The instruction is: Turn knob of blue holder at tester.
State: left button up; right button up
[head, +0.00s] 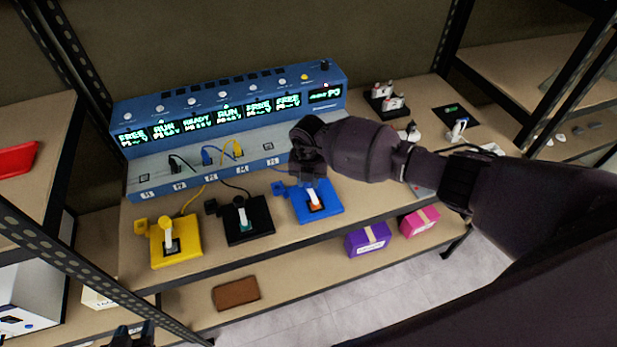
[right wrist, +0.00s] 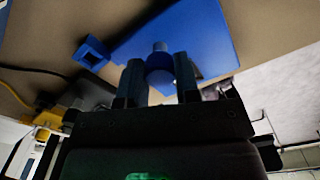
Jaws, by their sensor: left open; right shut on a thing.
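The blue holder (head: 329,196) lies on the bench in front of the tester (head: 150,112), a long blue instrument with lit green displays. A white and orange piece (head: 314,203) stands in the holder. In the right wrist view the blue holder (right wrist: 205,45) shows with its round blue knob (right wrist: 160,68) between my fingers. My right gripper (head: 307,174) is over the back of the holder, and it is shut on the knob (right wrist: 158,78). The knob is hidden by the gripper in the head view. My left gripper (head: 133,337) is open at the bottom left, well away, partly cut off.
A black holder (head: 258,222) and a yellow holder (head: 187,252) stand left of the blue one, with cables to the tester. Purple (head: 368,240) and pink (head: 420,221) boxes are on the shelf below. Rack posts (head: 70,270) frame the left.

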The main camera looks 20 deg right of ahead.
jog(key=shift+w, duration=0.1)
jog(key=o, duration=0.9)
jog(key=shift+o, duration=0.2)
notch_tip(320, 180, up, 11)
jog(key=shift+f, duration=0.1)
dwell(0.5)
